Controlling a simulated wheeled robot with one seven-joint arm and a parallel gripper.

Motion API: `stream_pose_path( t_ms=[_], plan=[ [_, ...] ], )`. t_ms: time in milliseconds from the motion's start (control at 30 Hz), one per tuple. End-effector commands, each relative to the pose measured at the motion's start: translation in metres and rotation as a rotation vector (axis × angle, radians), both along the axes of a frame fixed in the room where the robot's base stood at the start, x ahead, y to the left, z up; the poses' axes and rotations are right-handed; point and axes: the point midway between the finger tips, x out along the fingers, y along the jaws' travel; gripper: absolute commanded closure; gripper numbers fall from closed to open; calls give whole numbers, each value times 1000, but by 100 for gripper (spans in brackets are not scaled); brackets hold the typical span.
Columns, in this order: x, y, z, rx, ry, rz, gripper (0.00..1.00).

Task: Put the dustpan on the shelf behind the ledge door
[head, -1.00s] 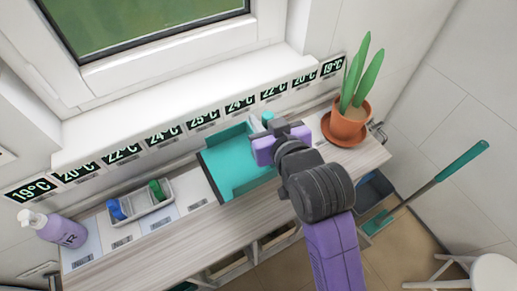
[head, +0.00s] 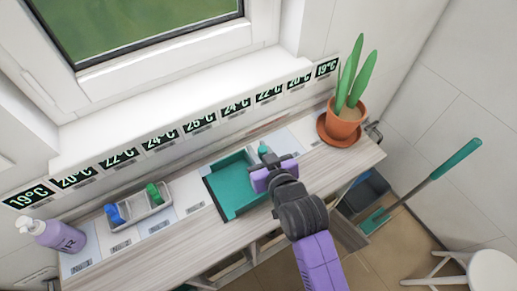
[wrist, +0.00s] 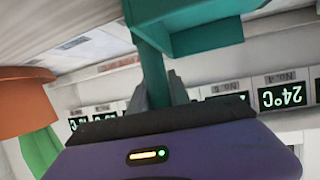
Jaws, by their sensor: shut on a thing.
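The dustpan (head: 236,186) is a teal tray with raised sides, over the right-middle of the long wooden top (head: 165,255). My gripper (head: 268,168) is shut on its teal handle, at the pan's right side. In the wrist view, the handle (wrist: 153,75) runs up between the fingers (wrist: 160,95) to the pan (wrist: 205,35). I cannot tell whether the pan touches the top or hangs just above it. The shelf and the ledge door cannot be made out.
Temperature labels (head: 200,125) line the back edge beneath the window. A potted plant (head: 343,120) stands right of my gripper. A small tray (head: 140,210) with blue and green items and a purple pump bottle (head: 60,236) stand left. A long-handled teal tool (head: 430,180) and stool (head: 490,268) are right.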

Motion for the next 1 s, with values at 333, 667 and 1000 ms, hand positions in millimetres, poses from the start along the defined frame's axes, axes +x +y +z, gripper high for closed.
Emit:
stream_pose_path(
  t_ms=[333, 667, 1000],
  plan=[
    [0, 0, -3, 0, 0, 0, 55],
    [0, 0, 0, 0, 0, 0, 55],
    [-40, -18, 16, 2, 1, -1, 55]
  ],
)
